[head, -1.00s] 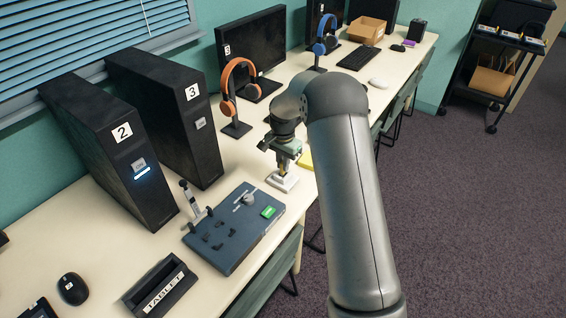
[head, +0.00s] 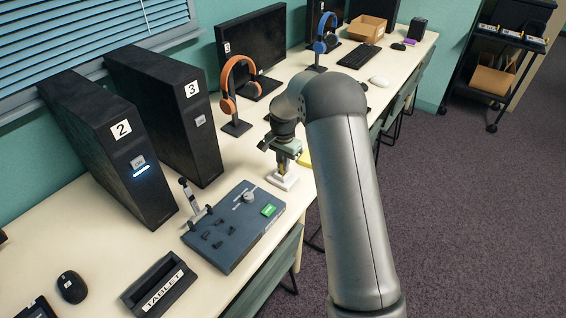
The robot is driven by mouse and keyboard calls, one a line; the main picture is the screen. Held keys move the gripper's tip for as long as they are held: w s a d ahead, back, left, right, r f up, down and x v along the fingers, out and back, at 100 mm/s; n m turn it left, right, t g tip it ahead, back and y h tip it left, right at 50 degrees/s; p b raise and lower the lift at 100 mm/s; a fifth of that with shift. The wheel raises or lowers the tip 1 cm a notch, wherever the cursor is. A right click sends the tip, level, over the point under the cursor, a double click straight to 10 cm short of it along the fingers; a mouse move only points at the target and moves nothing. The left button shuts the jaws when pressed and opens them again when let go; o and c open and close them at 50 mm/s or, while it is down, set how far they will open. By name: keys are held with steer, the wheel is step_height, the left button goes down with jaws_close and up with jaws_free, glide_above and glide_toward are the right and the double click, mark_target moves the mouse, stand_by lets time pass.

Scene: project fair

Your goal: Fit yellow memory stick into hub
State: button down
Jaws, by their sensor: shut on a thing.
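My gripper (head: 284,165) points down over the desk and is shut on the yellow memory stick (head: 283,170), of which only a small yellow bit shows between the fingers. Right below it a small white block, which looks like the hub (head: 284,183), stands on the desk near its front edge. The stick is above the hub or at its top. I cannot tell whether they touch or whether the stick is in a slot, as the fingers hide the meeting point.
A dark board (head: 232,228) with a green label and small fixtures lies in front of the hub. Black towers (head: 165,115) stand at the left. An orange headphone on a stand (head: 237,127) is behind. A yellow item (head: 305,160) is partly hidden by my arm.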

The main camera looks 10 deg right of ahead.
steer(key=shift+f, duration=0.1)
steer(key=c, duration=1.4)
jaws_free()
steer(key=shift+r+p, duration=1.8)
steer(key=shift+r, duration=1.7)
